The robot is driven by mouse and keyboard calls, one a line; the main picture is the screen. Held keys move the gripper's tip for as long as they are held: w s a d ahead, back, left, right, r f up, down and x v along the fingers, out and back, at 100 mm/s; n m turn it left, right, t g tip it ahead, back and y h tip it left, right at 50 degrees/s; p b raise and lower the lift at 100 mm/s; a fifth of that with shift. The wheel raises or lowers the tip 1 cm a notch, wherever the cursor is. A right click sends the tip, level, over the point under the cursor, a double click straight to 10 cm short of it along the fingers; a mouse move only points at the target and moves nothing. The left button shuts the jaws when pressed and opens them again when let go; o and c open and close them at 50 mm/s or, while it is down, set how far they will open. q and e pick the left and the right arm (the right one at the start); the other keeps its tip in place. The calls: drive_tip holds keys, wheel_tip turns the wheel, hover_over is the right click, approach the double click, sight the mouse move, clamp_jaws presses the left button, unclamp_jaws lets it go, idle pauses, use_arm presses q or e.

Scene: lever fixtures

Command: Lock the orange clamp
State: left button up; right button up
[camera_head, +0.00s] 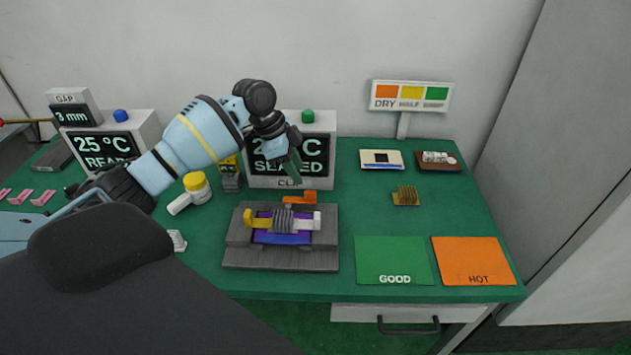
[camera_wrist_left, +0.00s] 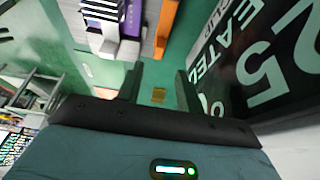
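The orange clamp (camera_head: 300,197) is a small lever at the back edge of a grey fixture block (camera_head: 236,258) on the green table. In the left wrist view the orange clamp (camera_wrist_left: 166,25) shows as an orange bar at the top, outside the fingers. The fixture also carries a yellow lever (camera_head: 252,219), a white lever (camera_head: 305,223) and a finned grey part over purple. My left gripper (camera_head: 292,166) hangs above and behind the clamp, in front of the "SEALED" display. In the left wrist view its fingers (camera_wrist_left: 159,92) are apart with nothing between them. My right gripper is not in view.
The "SEALED" display (camera_head: 318,150) stands close behind my left gripper. Green "GOOD" (camera_head: 393,258) and orange "HOT" (camera_head: 473,258) mats lie to the right. A gold finned part (camera_head: 406,196) sits behind them.

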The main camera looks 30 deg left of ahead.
sight(309, 191)
use_arm(q)
drive_tip(key=x, duration=0.7)
drive_tip(key=shift+d+f, duration=0.15)
drive_tip(key=shift+f, duration=0.2)
drive_tip(key=shift+c, duration=0.3)
clamp_jaws()
